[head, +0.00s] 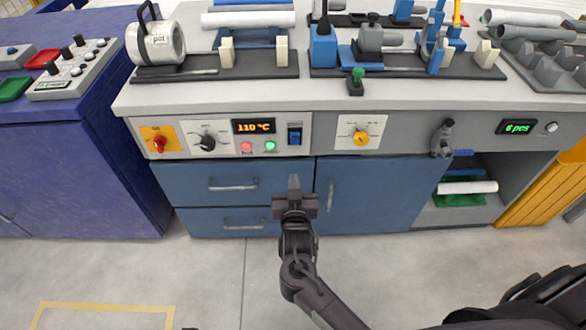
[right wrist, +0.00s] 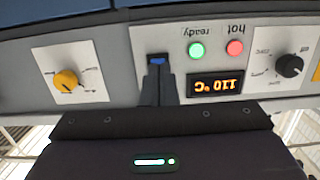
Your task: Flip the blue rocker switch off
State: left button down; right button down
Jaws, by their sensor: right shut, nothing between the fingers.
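The blue rocker switch (head: 294,135) sits in a dark frame on the bench's front panel, right of the orange 110 °C display (head: 254,126). In the right wrist view, which is upside down, the blue of the switch (right wrist: 157,60) shows just beyond my fingertips, which hide part of it. My right gripper (head: 294,182) is shut and empty, in front of the blue drawers and below the switch in the head view. Its closed fingers (right wrist: 158,78) point at the switch; I cannot tell whether they touch it. My left gripper is out of view.
A green lamp (head: 270,146) and a red lamp (head: 246,147) sit left of the switch. A yellow knob (head: 361,138) is to its right, a black knob (head: 207,142) and red knob (head: 159,144) to its left. Clamps and pipes stand on the bench top (head: 330,93).

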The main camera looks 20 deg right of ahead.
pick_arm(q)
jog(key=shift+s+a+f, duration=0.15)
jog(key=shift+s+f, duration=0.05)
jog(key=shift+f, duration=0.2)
pick_arm(e)
jog(key=s, duration=0.1)
jog(key=s+a, duration=0.1)
jog(key=s, duration=0.2)
jog(key=shift+s+a+f, duration=0.2)
jog(key=shift+s+f, duration=0.05)
jog(key=shift+f, duration=0.1)
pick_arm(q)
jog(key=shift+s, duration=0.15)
